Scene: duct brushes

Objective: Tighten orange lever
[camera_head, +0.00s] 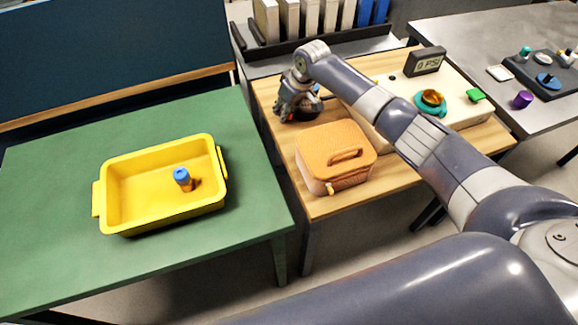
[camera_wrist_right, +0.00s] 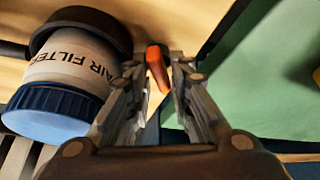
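The orange lever (camera_wrist_right: 158,70) shows in the right wrist view, between the fingertips of my right gripper (camera_wrist_right: 158,76). The fingers are apart, with the lever in the gap; I cannot tell whether either tip touches it. Left of the fingers is a white canister marked "AIR FILTER" (camera_wrist_right: 75,65), with a blue end and a dark collar. In the head view, my right gripper (camera_head: 296,103) is at the left edge of the wooden table and hides the lever and most of the canister. My left gripper is not in view.
An orange case (camera_head: 335,150) stands on the wooden table (camera_head: 318,207), with a "0 PSI" gauge (camera_head: 427,61) behind. A yellow tray (camera_head: 165,215) holding a blue-capped bottle (camera_head: 182,178) is on the green table (camera_head: 50,200). A rack of binders (camera_head: 310,18) stands at the back.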

